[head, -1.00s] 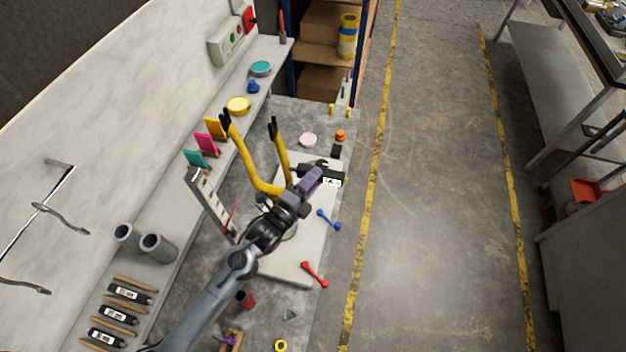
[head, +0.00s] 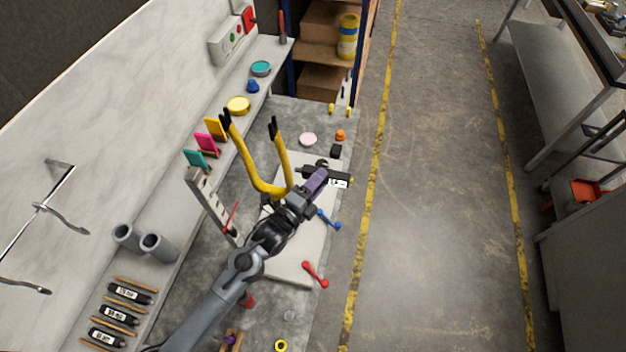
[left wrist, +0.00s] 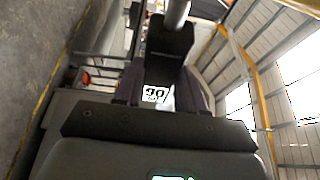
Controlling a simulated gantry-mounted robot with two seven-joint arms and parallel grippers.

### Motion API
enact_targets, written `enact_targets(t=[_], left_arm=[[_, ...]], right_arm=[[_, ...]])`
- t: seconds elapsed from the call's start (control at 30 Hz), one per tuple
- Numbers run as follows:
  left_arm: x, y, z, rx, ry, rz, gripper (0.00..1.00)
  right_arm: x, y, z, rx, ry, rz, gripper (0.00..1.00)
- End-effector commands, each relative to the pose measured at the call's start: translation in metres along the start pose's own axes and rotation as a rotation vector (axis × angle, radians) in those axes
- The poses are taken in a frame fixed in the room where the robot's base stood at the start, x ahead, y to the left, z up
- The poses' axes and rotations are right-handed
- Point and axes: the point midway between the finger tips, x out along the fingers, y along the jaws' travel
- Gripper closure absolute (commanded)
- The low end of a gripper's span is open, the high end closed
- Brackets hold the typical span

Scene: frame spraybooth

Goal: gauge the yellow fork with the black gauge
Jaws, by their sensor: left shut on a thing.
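The yellow fork (head: 283,158) stands upright on the bench, its two prongs pointing up with black tips. My left gripper (head: 317,179) has purple fingers and is shut on the black gauge (head: 342,177), which carries a white label. The gauge is held to the right of the fork's lower part, apart from its prong tips; whether it touches the fork is unclear. In the left wrist view the black gauge (left wrist: 170,45) sits between the purple fingers, with "90" readable on its label. My right gripper is not in view.
A pale plate (head: 291,262) lies under the arm on the bench, with a blue double-ended piece (head: 328,219) and a red one (head: 315,275) along its right side. A grey upright bracket (head: 210,205) stands left of the fork. Several labelled black gauges (head: 118,315) lie at lower left.

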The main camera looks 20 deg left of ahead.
Motion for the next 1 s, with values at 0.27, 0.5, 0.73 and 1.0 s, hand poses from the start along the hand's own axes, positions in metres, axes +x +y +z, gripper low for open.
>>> enact_targets(t=[0.27, 0.5, 0.73, 1.0], left_arm=[[0.009, -0.002, -0.021, -0.001, -0.001, -0.003, 1.0], [0.017, -0.001, -0.038, -0.001, 0.0, -0.002, 1.0], [0.023, -0.001, -0.054, -0.001, -0.001, -0.003, 1.0], [0.025, -0.001, -0.06, 0.0, -0.001, -0.002, 1.0]], right_arm=[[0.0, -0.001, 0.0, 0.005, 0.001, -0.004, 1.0], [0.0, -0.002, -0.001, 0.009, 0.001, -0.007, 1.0], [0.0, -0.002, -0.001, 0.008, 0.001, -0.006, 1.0], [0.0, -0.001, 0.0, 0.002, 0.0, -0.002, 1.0]])
